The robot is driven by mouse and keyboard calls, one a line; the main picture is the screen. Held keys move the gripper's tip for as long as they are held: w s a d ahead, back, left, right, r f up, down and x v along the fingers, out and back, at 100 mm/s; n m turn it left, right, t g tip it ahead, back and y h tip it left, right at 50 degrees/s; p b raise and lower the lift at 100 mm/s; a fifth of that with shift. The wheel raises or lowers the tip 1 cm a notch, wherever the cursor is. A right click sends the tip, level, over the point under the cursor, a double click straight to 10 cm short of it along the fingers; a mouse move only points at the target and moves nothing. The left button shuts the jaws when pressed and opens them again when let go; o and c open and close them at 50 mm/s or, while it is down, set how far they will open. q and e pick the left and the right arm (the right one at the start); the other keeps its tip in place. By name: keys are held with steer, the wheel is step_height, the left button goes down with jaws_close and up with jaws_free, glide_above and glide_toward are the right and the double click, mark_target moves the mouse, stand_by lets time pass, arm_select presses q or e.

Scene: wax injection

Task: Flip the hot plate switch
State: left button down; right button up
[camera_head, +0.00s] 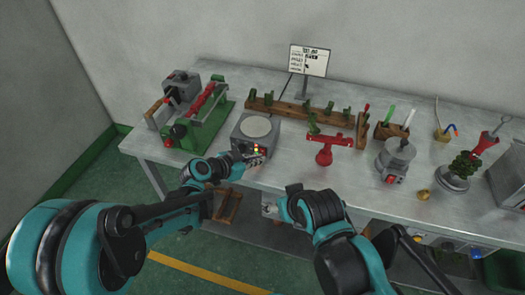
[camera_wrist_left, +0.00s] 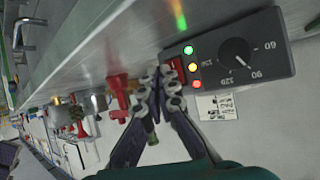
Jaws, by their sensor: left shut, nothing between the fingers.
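The hot plate (camera_head: 242,137) is a grey box with a round pale top, near the table's front edge in the head view. Its dark control panel (camera_wrist_left: 215,76) in the left wrist view has a black dial (camera_wrist_left: 236,54), green, yellow and red lights, and a red switch (camera_wrist_left: 177,68). My left gripper (camera_head: 256,158) is at the front of the hot plate. In the left wrist view my left gripper (camera_wrist_left: 162,76) is shut and empty, its tips right beside the red switch; I cannot tell whether they touch.
A red stand (camera_head: 325,150) and a grey pot (camera_head: 396,158) stand right of the hot plate. A green-based machine (camera_head: 205,125) stands left. A wooden rack (camera_head: 290,110) lies behind. The table (camera_head: 285,175) has bare room near its front edge.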

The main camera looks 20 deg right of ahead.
arm_select(q)
steer(key=shift+w+d, duration=0.1)
steer(key=shift+w+d, duration=0.15)
steer(key=shift+w, duration=0.15)
steer(key=shift+w+d+r, duration=0.1)
steer(key=shift+w+d, duration=0.05)
steer(key=shift+w, duration=0.05)
stand_by(0.8)
steer(key=shift+s+a, duration=0.4)
steer(key=shift+s, duration=0.2)
stand_by(0.3)
steer(key=shift+s+a+f+b, duration=0.15)
steer(key=shift+s+a, duration=0.3)
steer(key=shift+s, duration=0.25)
steer(key=shift+s+a+f+b, duration=0.1)
steer(key=shift+s+a+b, duration=0.1)
steer(key=shift+s+a, duration=0.4)
steer(key=shift+s+a+f+b, duration=0.15)
steer(key=shift+s+a, duration=0.2)
steer(key=shift+s, duration=0.4)
steer(key=shift+a, duration=0.1)
